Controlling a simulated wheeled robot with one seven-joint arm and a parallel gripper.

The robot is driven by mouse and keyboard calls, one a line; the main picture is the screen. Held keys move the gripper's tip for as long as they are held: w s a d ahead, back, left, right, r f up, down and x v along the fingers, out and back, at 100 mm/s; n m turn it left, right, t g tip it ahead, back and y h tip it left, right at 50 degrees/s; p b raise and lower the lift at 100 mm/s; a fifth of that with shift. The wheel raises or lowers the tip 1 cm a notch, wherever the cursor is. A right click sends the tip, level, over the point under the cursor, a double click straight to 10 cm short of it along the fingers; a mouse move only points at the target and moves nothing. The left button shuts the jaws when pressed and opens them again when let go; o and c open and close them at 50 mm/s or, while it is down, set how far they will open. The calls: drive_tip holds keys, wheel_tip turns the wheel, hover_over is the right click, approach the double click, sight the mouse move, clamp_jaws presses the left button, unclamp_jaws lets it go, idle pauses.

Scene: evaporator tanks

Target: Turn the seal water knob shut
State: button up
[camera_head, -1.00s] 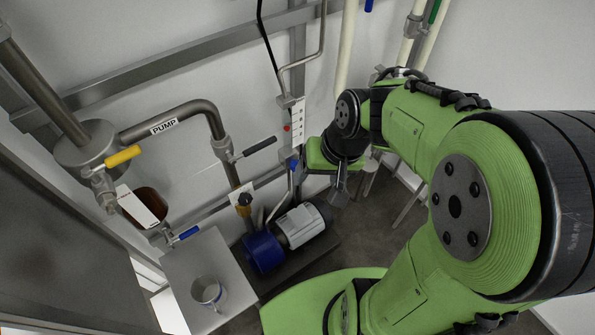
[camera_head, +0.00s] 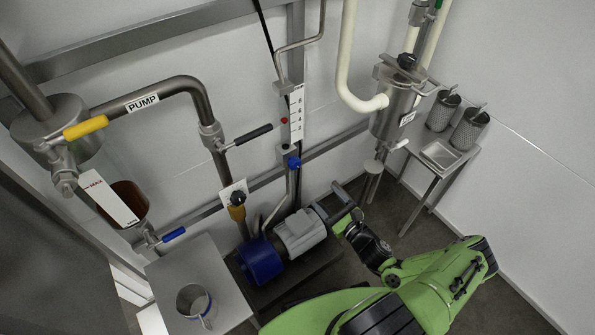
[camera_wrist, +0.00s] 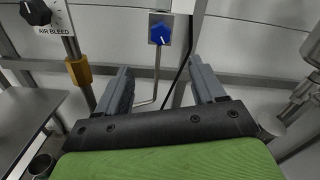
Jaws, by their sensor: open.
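A blue knob (camera_head: 293,162) sits on a small grey plate at the top of a thin pipe, above the pump motor. In the wrist view the blue knob (camera_wrist: 161,34) is faceted, with a pale pointer mark, and appears beyond and between the finger tips. No label on it can be read, so I cannot confirm that it is the seal water knob. My gripper (camera_wrist: 160,72) is open and empty, apart from the knob. In the head view my gripper (camera_head: 332,204) is low, right of the motor and below the knob.
A black knob (camera_wrist: 37,12) labelled AIR BLEED is left of the blue knob. A steel table (camera_head: 226,285) with a mug (camera_head: 193,300) is at lower left; a small stand (camera_head: 440,155) is at right.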

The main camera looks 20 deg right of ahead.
sight(297, 165)
drive_tip(key=b+x, duration=0.4)
drive_tip(key=x, duration=1.1)
drive_tip(key=shift+w+a, duration=0.15)
drive_tip(key=shift+w, duration=0.2)
drive_tip(key=c, duration=1.1)
drive_tip(key=shift+o, duration=0.2)
drive_tip(key=shift+f, duration=0.1)
